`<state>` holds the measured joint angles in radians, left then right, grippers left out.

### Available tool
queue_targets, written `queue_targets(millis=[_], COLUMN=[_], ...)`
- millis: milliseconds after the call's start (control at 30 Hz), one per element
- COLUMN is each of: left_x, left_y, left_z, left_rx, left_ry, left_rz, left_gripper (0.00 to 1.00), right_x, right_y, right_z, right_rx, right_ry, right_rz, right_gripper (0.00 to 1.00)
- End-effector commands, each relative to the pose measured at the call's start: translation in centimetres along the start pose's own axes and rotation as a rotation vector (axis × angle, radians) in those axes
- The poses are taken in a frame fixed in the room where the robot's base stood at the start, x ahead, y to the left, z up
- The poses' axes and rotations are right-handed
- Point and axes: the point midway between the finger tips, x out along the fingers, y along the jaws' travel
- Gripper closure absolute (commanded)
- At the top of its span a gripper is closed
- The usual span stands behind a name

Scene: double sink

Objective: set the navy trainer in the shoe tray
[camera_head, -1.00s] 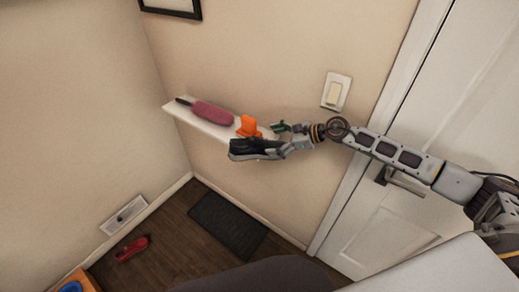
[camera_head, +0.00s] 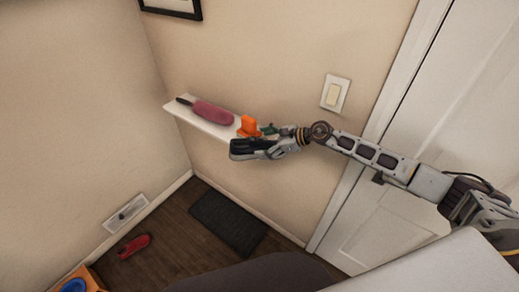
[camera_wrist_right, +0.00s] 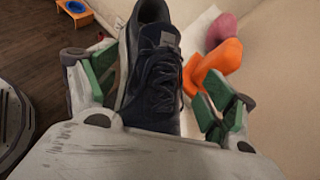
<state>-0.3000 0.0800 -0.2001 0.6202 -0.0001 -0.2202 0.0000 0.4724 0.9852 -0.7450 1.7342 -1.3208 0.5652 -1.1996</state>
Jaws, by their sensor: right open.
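The navy trainer (camera_head: 241,150) is at the front edge of the white wall shelf, with its dark laced upper and pale sole edge visible in the right wrist view (camera_wrist_right: 152,62). My right gripper (camera_head: 270,142) is open around it. In the right wrist view its green-padded fingers (camera_wrist_right: 160,98) stand on either side of the shoe, which lies between them. I cannot tell whether either pad touches it. A dark flat rectangle on the floor, apparently the shoe tray (camera_head: 229,223), lies empty below the shelf. My left gripper is out of view.
An orange object (camera_head: 248,125) stands on the shelf (camera_head: 180,110) close beside the trainer and right finger. A pink duster (camera_head: 211,113) lies farther left. A red shoe (camera_head: 133,246) and an orange box with a blue item (camera_head: 92,279) are on the floor. A door (camera_head: 440,110) is at right.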

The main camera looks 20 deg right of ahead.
Motion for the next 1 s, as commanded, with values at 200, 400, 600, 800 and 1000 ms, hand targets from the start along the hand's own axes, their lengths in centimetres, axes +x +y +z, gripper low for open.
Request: queue_targets(millis=[200,400,600,800,1000], left_x=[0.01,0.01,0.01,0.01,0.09], left_y=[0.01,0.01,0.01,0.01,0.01], left_z=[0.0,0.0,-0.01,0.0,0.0], left_rx=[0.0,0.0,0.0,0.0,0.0], left_ry=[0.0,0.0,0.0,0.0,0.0], left_rz=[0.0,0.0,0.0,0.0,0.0], left_gripper=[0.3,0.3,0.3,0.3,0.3], right_x=[-0.02,-0.02,-0.02,-0.03,-0.05], right_y=[0.01,0.02,0.03,-0.02,0.0], right_z=[-0.01,-0.01,-0.01,0.08,0.17], right_rx=[0.0,0.0,0.0,0.0,-0.001], right_ry=[0.0,0.0,0.0,-0.001,-0.001], right_rz=[0.0,0.0,0.001,0.0,0.0], right_gripper=[0.16,0.42,0.68,0.75,0.75])
